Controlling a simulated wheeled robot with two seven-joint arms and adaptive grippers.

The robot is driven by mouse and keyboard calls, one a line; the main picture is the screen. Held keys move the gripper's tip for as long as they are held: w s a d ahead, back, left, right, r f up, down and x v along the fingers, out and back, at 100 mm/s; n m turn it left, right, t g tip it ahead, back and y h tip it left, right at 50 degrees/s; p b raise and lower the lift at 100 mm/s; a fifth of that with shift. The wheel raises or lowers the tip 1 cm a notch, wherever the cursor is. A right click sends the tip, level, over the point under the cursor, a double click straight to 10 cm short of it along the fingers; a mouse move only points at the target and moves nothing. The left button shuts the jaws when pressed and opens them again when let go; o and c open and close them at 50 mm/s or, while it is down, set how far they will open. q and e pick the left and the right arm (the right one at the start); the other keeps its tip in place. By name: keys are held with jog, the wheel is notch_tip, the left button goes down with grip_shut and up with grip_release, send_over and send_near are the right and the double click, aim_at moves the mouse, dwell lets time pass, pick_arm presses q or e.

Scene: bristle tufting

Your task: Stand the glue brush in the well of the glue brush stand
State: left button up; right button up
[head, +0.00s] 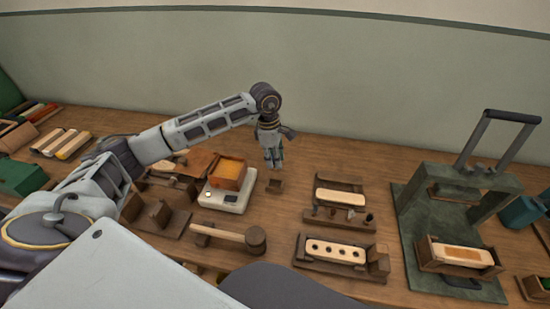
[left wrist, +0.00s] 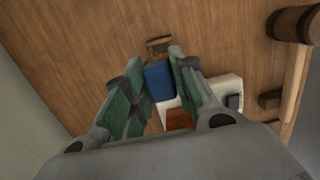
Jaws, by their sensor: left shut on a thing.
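My left gripper (head: 273,163) points down over the table, left of the picture's centre line. It is shut on a blue piece (left wrist: 159,80), which I take to be the glue brush; it sits between the green finger pads in the left wrist view. Its bristle end cannot be made out. A small brown wooden block (head: 275,186), which looks like the glue brush stand, is on the table just below the gripper. It also shows in the left wrist view (left wrist: 158,43), just beyond the blue piece. The brush appears apart from the stand. My right gripper is not in view.
A white scale (head: 232,200) with an orange-filled tray (head: 228,174) is close on the left. A wooden mallet (head: 256,240) lies in front. Wooden fixtures with brush blocks (head: 340,197) stand to the right, and a green press (head: 430,230) is farther right. The table behind the stand is clear.

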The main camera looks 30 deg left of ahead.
pick_arm(q)
jog(key=shift+f+b, duration=0.4)
jog(key=shift+f, duration=0.55)
jog(key=shift+f+b, duration=0.4)
jog(key=shift+f, duration=0.7)
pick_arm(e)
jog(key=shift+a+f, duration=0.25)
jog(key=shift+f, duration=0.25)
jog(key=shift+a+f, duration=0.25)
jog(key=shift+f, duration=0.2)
pick_arm(q)
jog(key=shift+b, duration=0.3)
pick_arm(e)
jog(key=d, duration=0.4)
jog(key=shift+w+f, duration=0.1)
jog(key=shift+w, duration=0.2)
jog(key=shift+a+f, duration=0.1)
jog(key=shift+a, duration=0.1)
